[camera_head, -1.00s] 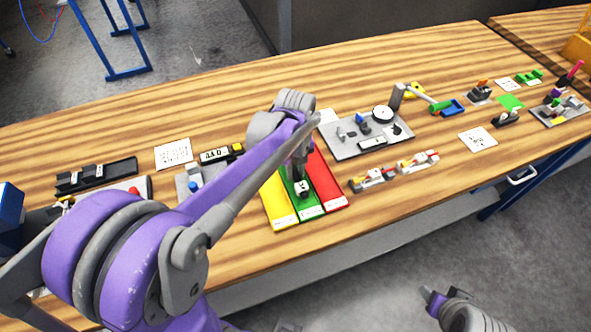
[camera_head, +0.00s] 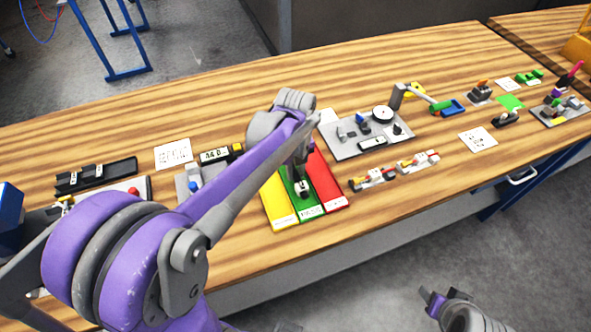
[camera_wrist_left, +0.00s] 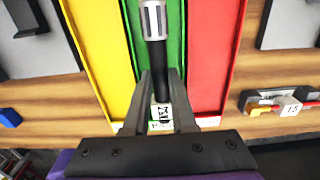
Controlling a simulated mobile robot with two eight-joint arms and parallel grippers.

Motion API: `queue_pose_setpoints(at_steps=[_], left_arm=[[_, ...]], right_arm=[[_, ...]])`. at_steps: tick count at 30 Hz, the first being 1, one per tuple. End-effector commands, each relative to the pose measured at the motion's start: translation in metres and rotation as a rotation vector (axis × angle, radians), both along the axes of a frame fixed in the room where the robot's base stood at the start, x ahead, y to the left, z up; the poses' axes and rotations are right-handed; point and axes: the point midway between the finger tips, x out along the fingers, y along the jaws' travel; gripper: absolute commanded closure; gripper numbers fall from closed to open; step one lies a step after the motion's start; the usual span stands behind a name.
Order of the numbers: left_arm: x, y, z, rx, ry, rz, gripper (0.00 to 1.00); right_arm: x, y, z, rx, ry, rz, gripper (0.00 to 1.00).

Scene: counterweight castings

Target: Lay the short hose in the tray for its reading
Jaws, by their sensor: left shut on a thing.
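My left gripper (camera_wrist_left: 160,78) is shut on the short hose (camera_wrist_left: 159,88), a black piece with a ribbed silver end. In the head view the left gripper (camera_head: 300,170) is over the green tray (camera_head: 290,188), with the hose's pale end (camera_head: 303,188) showing below it. The green tray lies between a yellow tray (camera_head: 279,203) and a red tray (camera_head: 326,182). I cannot tell whether the hose touches the tray floor. Each tray has a white label at its near end. My right gripper (camera_head: 436,297) is beyond the table's front edge; its jaw state is unclear.
A black display unit (camera_head: 216,155) stands left of the trays; its characters are too small to read surely. A grey fixture plate (camera_head: 345,147) is behind right. Two small assemblies (camera_head: 372,178) (camera_head: 418,162) lie right of the red tray. Bare wood lies in front.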

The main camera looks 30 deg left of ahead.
Motion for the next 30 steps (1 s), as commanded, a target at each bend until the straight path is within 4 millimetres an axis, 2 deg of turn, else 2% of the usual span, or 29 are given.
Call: queue_pose_setpoints(at_steps=[27,28,30], left_arm=[[0.000,0.000,-0.015,0.000,0.000,0.000,1.00],[0.000,0.000,-0.015,0.000,0.000,0.000,0.72],[0.000,0.000,-0.014,0.000,0.000,0.000,0.59]], right_arm=[[-0.004,0.000,-0.012,0.000,0.008,0.000,0.44],[-0.004,0.000,-0.012,0.000,0.008,0.000,0.44],[-0.004,0.000,-0.012,0.000,0.008,0.000,0.44]])
